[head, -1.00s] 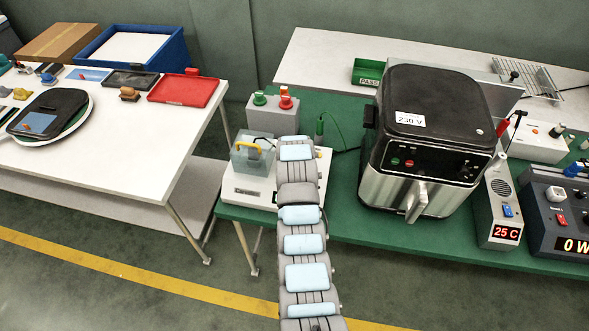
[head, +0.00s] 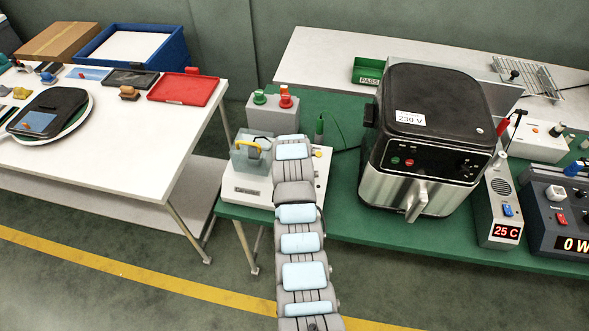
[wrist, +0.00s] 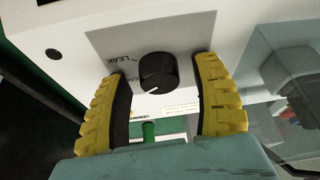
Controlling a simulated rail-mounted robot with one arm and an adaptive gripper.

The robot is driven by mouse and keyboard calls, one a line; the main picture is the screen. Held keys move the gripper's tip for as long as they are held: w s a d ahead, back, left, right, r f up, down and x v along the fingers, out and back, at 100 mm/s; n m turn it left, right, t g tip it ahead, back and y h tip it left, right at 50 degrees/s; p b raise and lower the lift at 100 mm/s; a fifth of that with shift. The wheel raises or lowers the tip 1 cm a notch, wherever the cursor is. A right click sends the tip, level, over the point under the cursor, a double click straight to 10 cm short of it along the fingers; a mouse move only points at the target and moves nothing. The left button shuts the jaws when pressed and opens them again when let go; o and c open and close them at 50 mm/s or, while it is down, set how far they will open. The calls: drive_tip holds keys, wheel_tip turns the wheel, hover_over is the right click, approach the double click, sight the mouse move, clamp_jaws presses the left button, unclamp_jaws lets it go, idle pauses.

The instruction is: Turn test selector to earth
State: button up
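The test selector is a black round knob (wrist: 158,72) on the white panel of a tester, seen in the wrist view. Its white pointer mark is at the lower left of its face. The word LEAK is printed to its upper left; another label lower left is partly hidden by the left finger. My gripper (wrist: 163,76) is open, with a yellow, black-padded finger on each side of the knob. Gaps show between the fingers and the knob. In the head view the white tester (head: 247,188) shows at the green bench's left end; my arm hides the knob.
A clear box (wrist: 285,75) stands right of the knob, close to the right finger. In the head view a grey block with green and red knobs (head: 272,112) is behind the tester, and the fryer (head: 425,140) is to the right.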

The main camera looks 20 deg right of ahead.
drive_tip(key=shift+v, duration=0.85)
drive_tip(key=v, duration=1)
drive_tip(key=shift+r, duration=0.2)
